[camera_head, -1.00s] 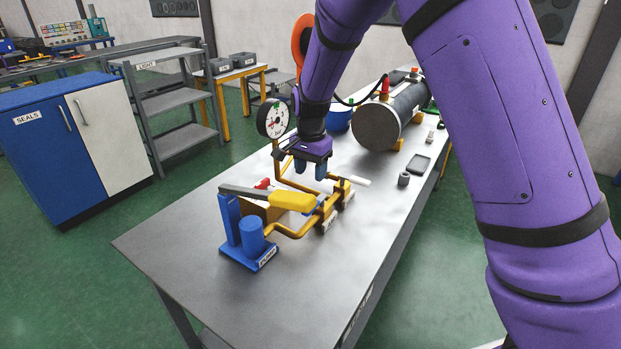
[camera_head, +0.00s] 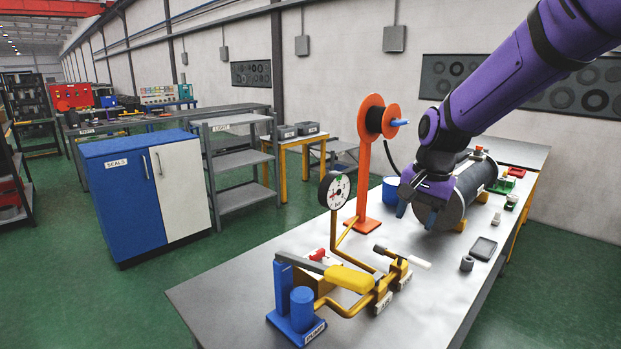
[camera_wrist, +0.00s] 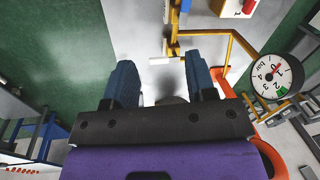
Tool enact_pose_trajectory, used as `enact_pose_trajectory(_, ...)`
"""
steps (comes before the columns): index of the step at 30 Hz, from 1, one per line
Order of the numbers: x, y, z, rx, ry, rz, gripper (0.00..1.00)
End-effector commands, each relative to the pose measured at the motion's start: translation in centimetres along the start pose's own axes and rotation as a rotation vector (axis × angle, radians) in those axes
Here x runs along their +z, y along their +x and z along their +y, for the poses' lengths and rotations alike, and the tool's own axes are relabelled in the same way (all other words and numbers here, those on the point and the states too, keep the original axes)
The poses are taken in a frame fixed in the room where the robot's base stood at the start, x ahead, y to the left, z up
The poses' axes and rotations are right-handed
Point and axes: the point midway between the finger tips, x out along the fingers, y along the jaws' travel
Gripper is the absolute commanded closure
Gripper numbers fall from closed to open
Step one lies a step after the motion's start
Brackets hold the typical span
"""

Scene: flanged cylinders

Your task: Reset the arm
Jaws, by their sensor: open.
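My purple arm reaches in from the upper right of the head view. My gripper (camera_head: 418,214) hangs over the workbench, in front of the large grey flanged cylinder (camera_head: 463,192). In the wrist view my gripper (camera_wrist: 160,85) shows two blue fingers spread apart with nothing between them. The cylinder is partly hidden behind my gripper in the head view.
A blue hand pump (camera_head: 300,312) with a yellow handle stands on the bench (camera_head: 235,292), beside pipes and a pressure gauge (camera_head: 334,190). The gauge also shows in the wrist view (camera_wrist: 276,76). An orange reel stand (camera_head: 364,170) and blue cup (camera_head: 391,189) stand behind. Small parts lie right.

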Motion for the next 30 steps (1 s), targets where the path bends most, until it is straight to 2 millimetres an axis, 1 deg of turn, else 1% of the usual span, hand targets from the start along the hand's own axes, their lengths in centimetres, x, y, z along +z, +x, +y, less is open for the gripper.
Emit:
enact_pose_trajectory(1, 0.5, -1.4, 0.9, -0.016, -0.021, 0.009, 0.49)
enact_pose_trajectory(6, 2.5, -4.9, 3.9, -0.049, -0.105, 0.044, 0.49)
enact_pose_trajectory(9, 3.9, -6.8, 5.7, -0.065, -0.157, 0.070, 0.49)
enact_pose_trajectory(15, 6.8, -9.7, 9.2, -0.081, -0.260, 0.129, 0.49)
enact_pose_trajectory(19, 8.9, -11.2, 11.5, -0.080, -0.327, 0.176, 0.49)
enact_pose_trajectory(24, 11.8, -12.6, 14.4, -0.066, -0.412, 0.241, 0.49)
enact_pose_trajectory(30, 15.0, -13.3, 17.4, -0.029, -0.506, 0.316, 0.49)
